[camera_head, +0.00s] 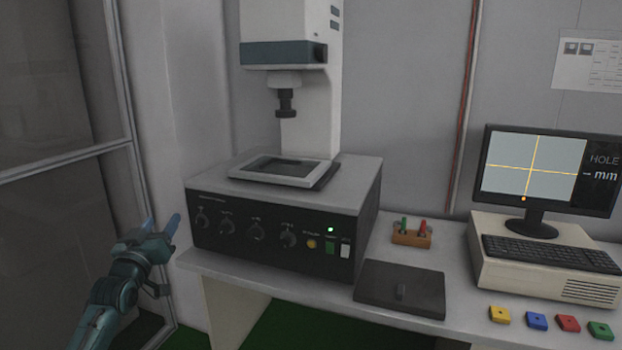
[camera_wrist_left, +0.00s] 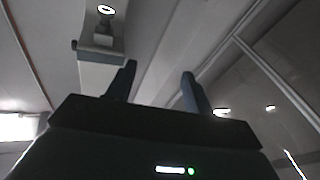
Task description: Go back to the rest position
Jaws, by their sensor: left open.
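My left gripper (camera_head: 161,226) is open and empty at the lower left of the head view, to the left of the bench and apart from it. Its two fingers point up and to the right. In the left wrist view, the fingers of the left gripper (camera_wrist_left: 158,88) stand apart with nothing between them. Behind them are the ceiling and the upper part of a pale machine (camera_wrist_left: 103,75). My right gripper is not in the head view.
A measuring machine (camera_head: 283,200) stands on the bench (camera_head: 235,274), with a dark plate (camera_head: 400,287) and a peg block (camera_head: 411,238) beside it. A monitor (camera_head: 535,165), keyboard and several coloured blocks are at right. A glass panel (camera_head: 65,220) is at left.

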